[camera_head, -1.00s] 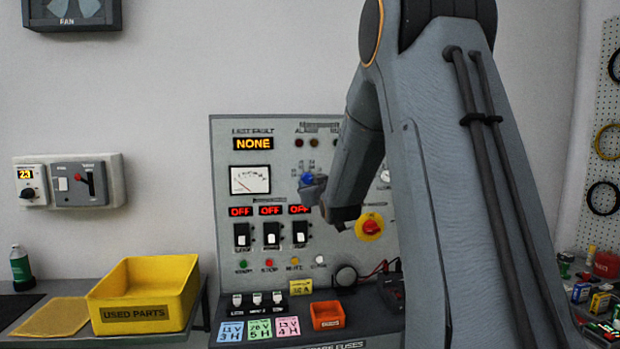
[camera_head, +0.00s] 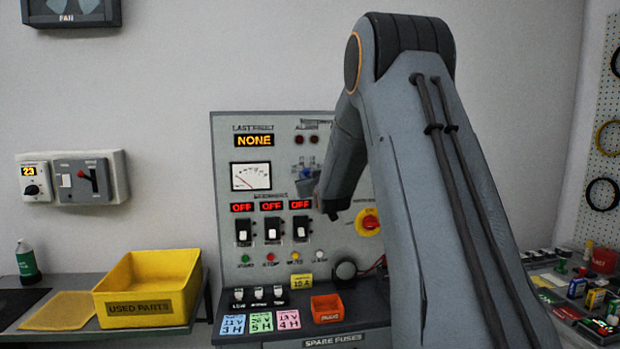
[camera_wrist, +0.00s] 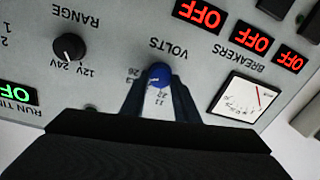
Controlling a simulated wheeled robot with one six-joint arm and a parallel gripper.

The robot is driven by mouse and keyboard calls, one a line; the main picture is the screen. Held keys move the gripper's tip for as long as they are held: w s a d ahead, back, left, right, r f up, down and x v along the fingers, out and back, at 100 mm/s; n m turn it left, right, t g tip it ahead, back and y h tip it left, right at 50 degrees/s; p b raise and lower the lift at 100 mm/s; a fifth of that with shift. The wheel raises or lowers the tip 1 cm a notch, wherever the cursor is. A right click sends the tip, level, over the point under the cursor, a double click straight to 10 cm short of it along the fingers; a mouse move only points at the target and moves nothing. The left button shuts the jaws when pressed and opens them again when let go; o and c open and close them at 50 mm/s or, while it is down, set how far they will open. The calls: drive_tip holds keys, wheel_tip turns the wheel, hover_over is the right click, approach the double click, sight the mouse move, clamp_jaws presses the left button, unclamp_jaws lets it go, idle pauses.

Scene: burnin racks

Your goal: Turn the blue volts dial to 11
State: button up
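The blue volts dial (camera_wrist: 159,75) is a round knob on the grey panel, with the word VOLTS and small numbers printed around it. The wrist view shows the panel upside down. My gripper (camera_wrist: 159,86) has its two dark fingers apart, one on each side of the dial. I cannot tell whether they touch it. The numbers between the fingers are partly readable; the dial's setting is not clear. In the head view my gripper (camera_head: 305,172) is at the panel, right of the meter, and largely covers the dial.
The panel also holds a black range knob (camera_wrist: 69,46), a needle meter (camera_head: 250,176), red OFF displays with breaker switches (camera_head: 272,229), and a red stop knob on yellow (camera_head: 368,222). A yellow bin (camera_head: 150,286) stands at left and an orange tray (camera_head: 327,308) below.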

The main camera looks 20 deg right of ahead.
drive_tip(key=shift+c, duration=1.2)
drive_tip(key=shift+f+b, duration=0.1)
drive_tip(key=shift+b, duration=0.35)
drive_tip(key=n+b, duration=0.8)
drive_tip(key=b, duration=0.5)
drive_tip(key=n+b, duration=0.9)
drive_tip(key=b, duration=0.4)
drive_tip(key=shift+a+f+g+h+b, duration=0.1)
drive_tip(key=shift+a+g+h+b, duration=0.1)
drive_tip(key=shift+g+h+b, duration=0.2)
drive_tip(key=o, duration=1)
